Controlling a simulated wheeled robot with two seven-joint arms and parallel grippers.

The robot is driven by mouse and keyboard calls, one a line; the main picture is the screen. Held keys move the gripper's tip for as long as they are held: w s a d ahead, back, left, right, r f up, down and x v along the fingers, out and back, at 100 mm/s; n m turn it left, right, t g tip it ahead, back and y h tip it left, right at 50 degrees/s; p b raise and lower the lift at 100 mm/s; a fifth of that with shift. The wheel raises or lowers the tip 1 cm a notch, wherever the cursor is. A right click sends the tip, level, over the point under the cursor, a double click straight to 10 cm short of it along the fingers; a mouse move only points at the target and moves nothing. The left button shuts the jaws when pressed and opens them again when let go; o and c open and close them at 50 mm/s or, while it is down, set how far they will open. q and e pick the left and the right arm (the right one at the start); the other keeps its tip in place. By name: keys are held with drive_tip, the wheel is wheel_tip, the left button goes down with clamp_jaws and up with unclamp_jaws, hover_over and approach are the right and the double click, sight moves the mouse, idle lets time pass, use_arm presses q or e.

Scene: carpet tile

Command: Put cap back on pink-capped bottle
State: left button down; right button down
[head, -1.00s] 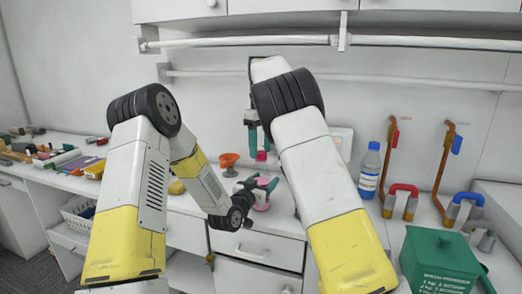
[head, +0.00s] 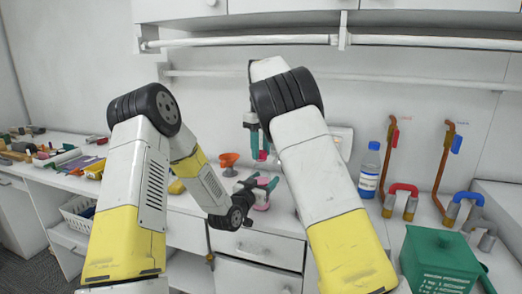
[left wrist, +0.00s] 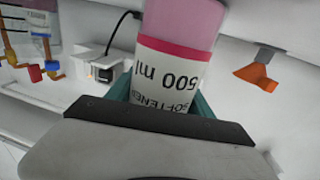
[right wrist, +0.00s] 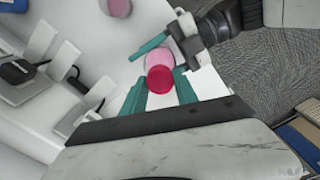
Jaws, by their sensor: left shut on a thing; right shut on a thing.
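My left gripper (head: 265,184) is shut on the pink bottle (head: 262,198), above the bench front. The bottle shows close up in the left wrist view (left wrist: 178,55), with a white "500 ml" label and a pink band. My right gripper (head: 259,148) is shut on the pink-red cap (head: 262,155), held above the bottle with a gap in the head view. In the right wrist view the cap (right wrist: 160,80) sits between the teal fingertips and overlaps the bottle (right wrist: 158,60) behind it. The bottle's mouth is hidden.
An orange funnel (head: 229,160) stands left of the bottle. A blue-capped bottle (head: 369,172), pipe stands (head: 440,165) and a green box (head: 440,262) are to the right. Tools clutter the left bench. A rail (head: 240,42) runs above.

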drive_tip(key=m, duration=1)
drive_tip(key=c, duration=0.9)
unclamp_jaws()
drive_tip(key=shift+r, duration=3.7)
use_arm(q)
drive_tip(key=shift+c, duration=1.5)
unclamp_jaws()
